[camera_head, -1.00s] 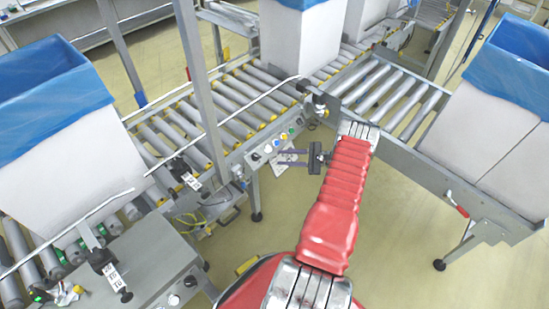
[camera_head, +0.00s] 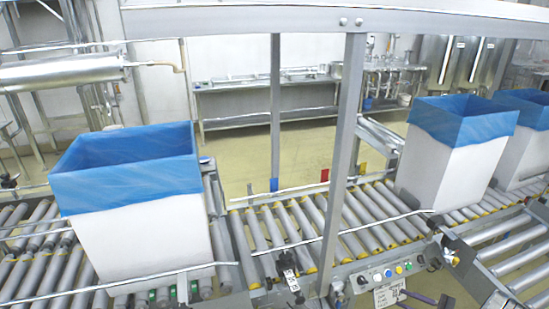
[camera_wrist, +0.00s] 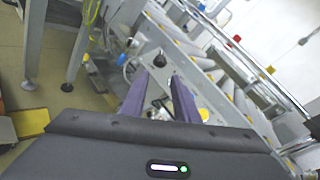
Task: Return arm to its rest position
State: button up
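My gripper (camera_wrist: 158,90) shows in the wrist view with two purple fingers apart and nothing between them. Behind the fingers is the conveyor's side with its control knobs. In the head view only a little of my gripper (camera_head: 418,297) shows at the bottom edge, in front of the control panel (camera_head: 385,274). Most of my arm is out of the head view. A white box with a blue liner (camera_head: 140,235) stands upright on the rollers at the left, and another lined box (camera_head: 440,175) stands at the right. My gripper touches neither box.
Roller conveyor (camera_head: 300,230) runs between the boxes and is clear there. A metal post (camera_head: 345,150) and an overhead beam (camera_head: 300,20) stand in front. A third lined box (camera_head: 525,130) is at the far right. A metal bench (camera_head: 265,88) stands at the back wall.

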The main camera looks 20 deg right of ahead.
jog(key=shift+f, duration=0.1)
jog(key=s+a+f+n+g, duration=0.2)
jog(key=s+a+f+g, duration=0.25)
jog(key=a, duration=0.25)
jog(key=a+r+n+g+h, duration=0.2)
jog(key=a+r+n+g, duration=0.15)
jog(key=a+r, duration=0.4)
jog(key=a+r+n+g+h, duration=0.15)
jog(key=a+r+n, duration=0.25)
jog(key=r, duration=0.7)
jog(key=a+r+n+g+h, duration=0.2)
jog(key=a+r+n+g, duration=0.3)
jog(key=r, duration=0.4)
jog(key=s+a+r+n+t+h, duration=0.2)
jog(key=s+a+r+n+t, duration=0.1)
jog(key=a+r, duration=0.7)
jog(key=s+a+r+n+t+h, duration=0.1)
jog(key=s+a+r+n+t, duration=0.3)
jog(key=a+r, duration=0.7)
jog(key=shift+s+a+n+h, duration=0.35)
jog(key=shift+a+n, duration=0.6)
jog(key=shift+a, duration=0.3)
